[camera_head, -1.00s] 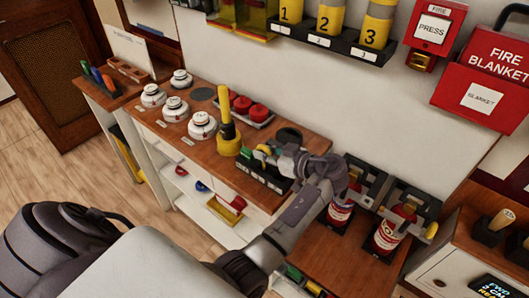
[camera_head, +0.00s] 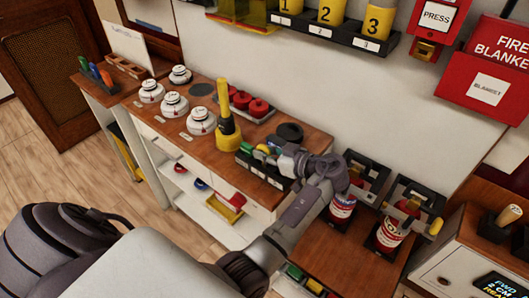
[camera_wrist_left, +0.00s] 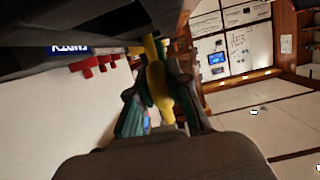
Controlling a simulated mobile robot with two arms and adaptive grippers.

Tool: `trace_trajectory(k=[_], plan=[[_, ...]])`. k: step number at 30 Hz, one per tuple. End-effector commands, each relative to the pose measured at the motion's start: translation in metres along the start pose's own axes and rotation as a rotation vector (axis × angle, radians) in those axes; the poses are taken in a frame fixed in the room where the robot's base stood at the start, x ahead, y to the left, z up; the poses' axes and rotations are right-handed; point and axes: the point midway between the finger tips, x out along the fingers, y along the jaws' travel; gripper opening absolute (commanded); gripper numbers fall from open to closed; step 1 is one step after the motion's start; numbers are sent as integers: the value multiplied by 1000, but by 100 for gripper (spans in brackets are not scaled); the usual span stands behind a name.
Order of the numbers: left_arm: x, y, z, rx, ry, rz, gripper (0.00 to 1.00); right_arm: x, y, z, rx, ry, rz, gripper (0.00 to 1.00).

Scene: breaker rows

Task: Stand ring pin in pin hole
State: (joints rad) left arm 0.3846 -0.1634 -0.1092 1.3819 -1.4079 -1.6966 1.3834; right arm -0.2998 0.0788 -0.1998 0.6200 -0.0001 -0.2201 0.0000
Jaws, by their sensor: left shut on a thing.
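My left gripper (camera_head: 272,154) is at the right end of the wooden counter, above a black rack with white labels (camera_head: 262,171). It is shut on a yellow piece, which I take to be the ring pin (camera_wrist_left: 160,85); in the left wrist view it runs between the two fingers. In the head view only a bit of yellow shows at the fingertips. Green and blue pieces show beside the fingers. The gripper hides part of the rack, and I cannot make out the pin hole. My right gripper is not in view.
A tall yellow and black tool (camera_head: 226,120) stands close left of the gripper. Red round pieces (camera_head: 258,107) and a black disc (camera_head: 290,132) lie behind it. White detectors (camera_head: 201,121) stand further left. Two red extinguishers (camera_head: 391,236) in black frames stand right of my arm.

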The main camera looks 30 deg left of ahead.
Motion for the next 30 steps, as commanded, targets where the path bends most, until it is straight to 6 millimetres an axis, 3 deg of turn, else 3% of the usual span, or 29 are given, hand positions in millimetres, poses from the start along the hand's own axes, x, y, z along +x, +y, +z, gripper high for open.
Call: trace_trajectory(k=[2,3,8,19,30], plan=[[1,0,3,-1,0,0,0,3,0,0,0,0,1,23],[0,0,1,-1,0,0,22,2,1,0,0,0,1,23],[0,0,1,-1,0,0,46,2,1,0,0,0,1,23],[-2,0,-5,-2,0,1,46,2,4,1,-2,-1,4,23],[-21,0,-69,-5,-1,1,46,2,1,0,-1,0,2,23]])
